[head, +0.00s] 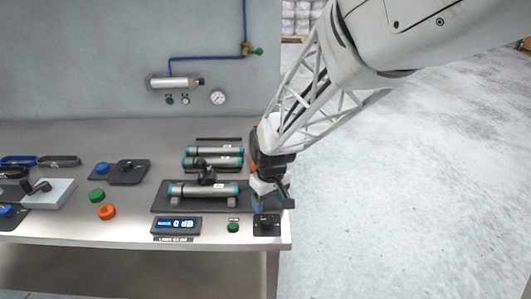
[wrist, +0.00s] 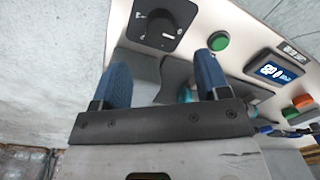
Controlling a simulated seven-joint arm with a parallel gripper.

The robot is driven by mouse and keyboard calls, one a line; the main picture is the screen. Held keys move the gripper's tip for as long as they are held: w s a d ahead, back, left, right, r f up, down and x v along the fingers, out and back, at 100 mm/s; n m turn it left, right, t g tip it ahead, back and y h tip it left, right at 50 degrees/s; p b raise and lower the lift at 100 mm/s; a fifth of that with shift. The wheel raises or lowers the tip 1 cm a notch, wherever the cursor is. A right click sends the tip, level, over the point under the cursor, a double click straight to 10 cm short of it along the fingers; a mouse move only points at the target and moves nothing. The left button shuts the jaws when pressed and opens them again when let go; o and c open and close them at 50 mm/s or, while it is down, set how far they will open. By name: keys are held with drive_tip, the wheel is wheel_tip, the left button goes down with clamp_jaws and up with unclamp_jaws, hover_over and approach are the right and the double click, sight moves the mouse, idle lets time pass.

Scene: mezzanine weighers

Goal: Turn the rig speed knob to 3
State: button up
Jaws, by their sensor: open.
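The black rig speed knob (head: 267,222) sits on a dark square plate at the front right corner of the bench. In the wrist view the round knob (wrist: 162,30) shows beyond my fingertips, with small white marks on its plate. I cannot read which number it points to. My gripper (head: 270,196) is just behind and above the knob in the head view, pointing down. In the wrist view its two blue fingers (wrist: 163,68) are spread apart with nothing between them, and they appear apart from the knob.
A green button (head: 233,227) and a blue-lit display (head: 176,224) stand left of the knob. Behind them a cylinder (head: 203,190) lies on a dark rig base, close to my gripper. The bench's right edge is just beyond the knob. Green and orange buttons (head: 107,212) sit further left.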

sight(267, 219)
drive_tip(key=shift+f, duration=0.1)
idle(0.3)
drive_tip(key=shift+s+a+f, duration=0.1)
drive_tip(key=shift+f, duration=1.8)
drive_tip(key=shift+a+f, duration=0.1)
drive_tip(key=shift+f, duration=1.8)
drive_tip(key=c, duration=0.9)
